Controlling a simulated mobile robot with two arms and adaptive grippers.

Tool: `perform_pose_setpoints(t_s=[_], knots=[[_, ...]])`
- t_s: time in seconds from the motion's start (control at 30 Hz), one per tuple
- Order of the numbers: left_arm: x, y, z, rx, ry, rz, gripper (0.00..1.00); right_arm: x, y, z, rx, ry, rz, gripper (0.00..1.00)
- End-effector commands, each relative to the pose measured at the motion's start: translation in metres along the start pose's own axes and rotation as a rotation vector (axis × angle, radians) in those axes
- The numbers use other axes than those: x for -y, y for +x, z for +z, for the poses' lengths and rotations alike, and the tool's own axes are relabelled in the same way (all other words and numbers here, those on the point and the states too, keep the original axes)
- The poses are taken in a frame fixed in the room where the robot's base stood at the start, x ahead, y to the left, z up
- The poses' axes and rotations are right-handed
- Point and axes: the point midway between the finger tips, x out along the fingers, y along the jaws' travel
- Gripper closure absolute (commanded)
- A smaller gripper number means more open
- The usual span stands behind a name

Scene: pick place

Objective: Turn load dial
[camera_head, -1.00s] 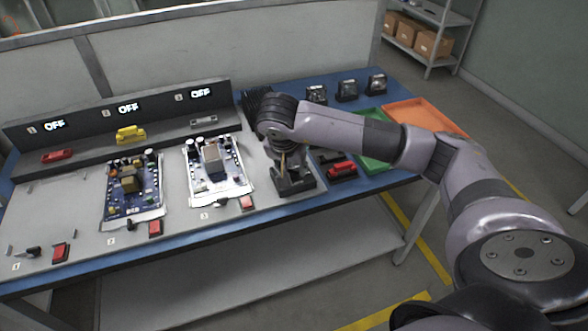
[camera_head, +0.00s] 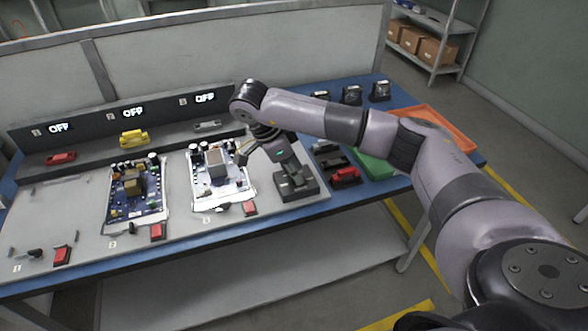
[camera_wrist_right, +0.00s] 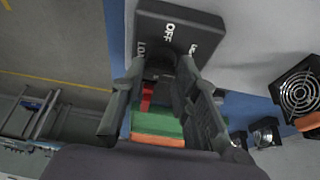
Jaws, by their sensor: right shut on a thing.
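The load dial's dark grey base (camera_head: 297,190) stands at the right end of the grey work panel in the head view. In the right wrist view the base (camera_wrist_right: 178,20) shows the word OFF and partly hidden LOAD lettering on either side. My right gripper (camera_head: 287,167) reaches down to it at a tilt. In the wrist view the right gripper (camera_wrist_right: 160,75) has its fingers on both sides of the dark dial knob (camera_wrist_right: 160,62), shut on it. The fingers hide much of the knob, so its exact pointing is hard to read. My left gripper is not in view.
Two circuit boards (camera_head: 137,190) (camera_head: 219,177) lie on the panel, with red switches (camera_head: 250,208) in front. Three displays (camera_head: 133,113) read OFF. A red-handled item (camera_head: 345,175), a green tray (camera_head: 375,167) and an orange tray (camera_head: 440,122) lie to the right.

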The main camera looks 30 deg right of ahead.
Motion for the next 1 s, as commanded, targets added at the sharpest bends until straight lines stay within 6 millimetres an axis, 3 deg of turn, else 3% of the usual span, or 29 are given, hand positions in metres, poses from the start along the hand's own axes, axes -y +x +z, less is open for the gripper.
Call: perform_pose_setpoints(t_s=[1.0], knots=[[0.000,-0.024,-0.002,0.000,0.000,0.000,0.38,0.009,0.000,-0.005,0.002,0.896,0.370,1.00]])
